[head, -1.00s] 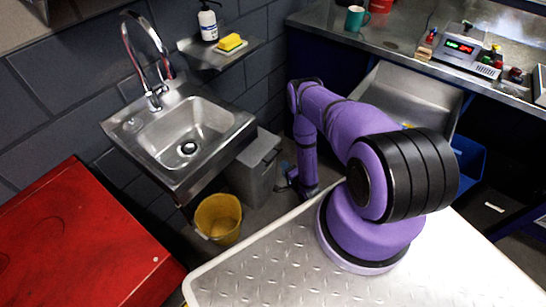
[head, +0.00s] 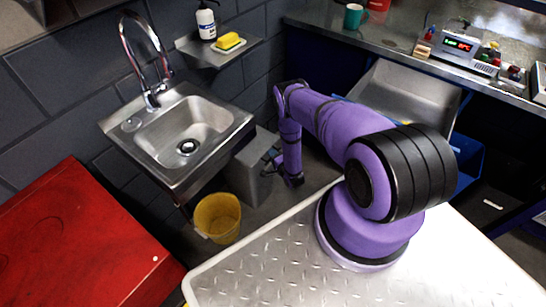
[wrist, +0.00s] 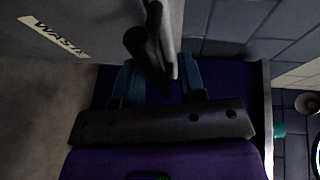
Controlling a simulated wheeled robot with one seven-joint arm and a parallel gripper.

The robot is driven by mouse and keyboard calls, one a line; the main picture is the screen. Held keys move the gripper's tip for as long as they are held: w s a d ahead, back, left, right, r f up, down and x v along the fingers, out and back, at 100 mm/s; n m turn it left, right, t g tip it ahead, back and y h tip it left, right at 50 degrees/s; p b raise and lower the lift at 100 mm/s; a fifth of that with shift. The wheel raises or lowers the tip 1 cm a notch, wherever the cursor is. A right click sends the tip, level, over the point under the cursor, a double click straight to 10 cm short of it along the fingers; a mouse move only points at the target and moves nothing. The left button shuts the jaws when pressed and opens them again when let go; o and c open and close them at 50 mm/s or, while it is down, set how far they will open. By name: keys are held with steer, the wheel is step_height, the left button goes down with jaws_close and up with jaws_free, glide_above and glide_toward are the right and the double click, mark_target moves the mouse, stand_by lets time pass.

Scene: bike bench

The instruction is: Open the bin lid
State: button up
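The grey waste bin (head: 247,172) stands on the floor beside the sink. Its lid (head: 262,143) looks shut in the head view. In the wrist view the bin's side with its label (wrist: 55,36) fills the upper left, and the lid's pale edge (wrist: 171,30) runs down the middle. A dark handle (wrist: 143,45) sticks out there, in front of my gripper (wrist: 160,78). The two bluish fingers are apart, one on each side of the handle's lower end. Contact cannot be told. In the head view my gripper (head: 272,160) is at the bin's right side, small and dark.
A yellow bucket (head: 217,217) stands in front of the bin, under the steel sink (head: 186,132). A red cabinet (head: 80,235) is at the left. The workbench (head: 400,40) with a blue side is at the right. Some floor is free right of the bin.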

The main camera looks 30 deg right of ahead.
steer(key=shift+c, duration=0.4)
jaws_close()
steer(key=shift+w+r+g, duration=0.1)
steer(key=shift+r+g, duration=0.3)
steer(key=shift+r, duration=0.25)
steer(key=w+a+r+g, duration=0.1)
steer(key=w+r+g, duration=0.1)
steer(key=r, duration=0.5)
steer(key=w+a+r+n+g, duration=0.1)
steer(key=w+r+g, duration=0.1)
steer(key=w+r, duration=0.2)
steer(key=w+a+r+n+g+h, duration=0.1)
steer(key=w+r+g, duration=0.1)
steer(key=r, duration=0.8)
steer(key=shift+w+a+r, duration=0.25)
steer(key=shift+w+r, duration=0.15)
steer(key=shift+w, duration=0.4)
